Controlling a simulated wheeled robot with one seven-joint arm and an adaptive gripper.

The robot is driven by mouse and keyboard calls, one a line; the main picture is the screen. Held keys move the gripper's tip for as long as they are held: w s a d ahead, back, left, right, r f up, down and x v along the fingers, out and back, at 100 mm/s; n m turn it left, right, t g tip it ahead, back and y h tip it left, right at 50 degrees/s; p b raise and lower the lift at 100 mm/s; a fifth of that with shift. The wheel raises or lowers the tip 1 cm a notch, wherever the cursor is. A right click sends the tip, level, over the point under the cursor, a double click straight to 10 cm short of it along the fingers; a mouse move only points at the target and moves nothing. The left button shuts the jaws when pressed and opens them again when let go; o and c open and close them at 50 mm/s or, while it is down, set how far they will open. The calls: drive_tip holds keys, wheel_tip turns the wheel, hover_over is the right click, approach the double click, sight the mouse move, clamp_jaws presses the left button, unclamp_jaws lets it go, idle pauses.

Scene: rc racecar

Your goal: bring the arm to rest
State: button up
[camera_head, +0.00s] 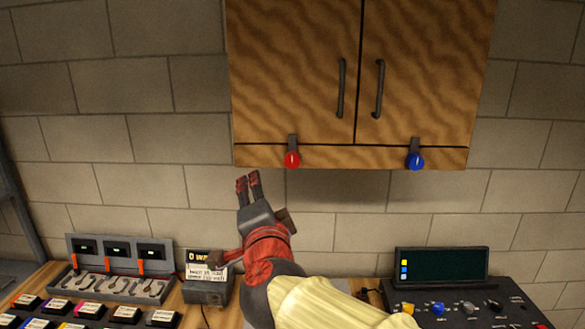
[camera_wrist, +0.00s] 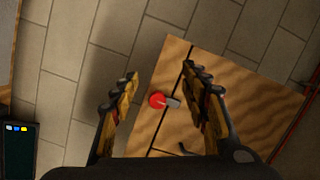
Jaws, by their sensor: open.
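My gripper (camera_head: 248,182) is raised in front of the brick wall, just below and left of the red knob in the head view. In the wrist view my gripper (camera_wrist: 161,82) shows two separated fingers with nothing between them that it holds. The red knob (camera_head: 292,160) hangs on a dark bracket at the cabinet's lower edge; in the wrist view the red knob (camera_wrist: 157,101) appears between the fingers, farther off. My arm reaches up from the bottom of the head view and hides part of the bench.
A wooden cabinet (camera_head: 300,70) with two dark handles hangs on the wall, with a blue knob (camera_head: 415,161) at its lower right. Below are a charger-like rack (camera_head: 120,268), a small box with a label (camera_head: 206,290) and a console with a dark screen (camera_head: 441,267).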

drive_tip(key=s+a+f+n+g+y, duration=0.4)
drive_tip(key=s+a+f+n+y, duration=0.1)
drive_tip(key=a+f+n, duration=0.15)
drive_tip(key=s+d+f+n+g+b, duration=0.1)
drive_tip(key=s+d+f+n+g, duration=0.1)
drive_tip(key=s+f+n+g, duration=0.3)
drive_tip(key=s+d+f+n+b, duration=0.1)
drive_tip(key=s+d+f, duration=0.1)
drive_tip(key=s+f, duration=0.3)
drive_tip(key=s+d+f+h+b, duration=0.1)
drive_tip(key=s+d+f+h, duration=0.1)
drive_tip(key=d+f, duration=0.3)
drive_tip(key=s+d+f+m+g+h+b, duration=0.1)
drive_tip(key=s+d+f+h, duration=0.2)
drive_tip(key=d, duration=1.1)
drive_tip(key=s+d+f+g+h+b, duration=0.1)
drive_tip(key=s+d+f+h+b, duration=0.1)
drive_tip(key=s+d+f, duration=0.3)
drive_tip(key=d+f+h, duration=0.1)
drive_tip(key=d+f, duration=0.1)
drive_tip(key=d, duration=0.2)
drive_tip(key=shift+s+d, duration=0.35)
drive_tip(key=shift+d, duration=0.05)
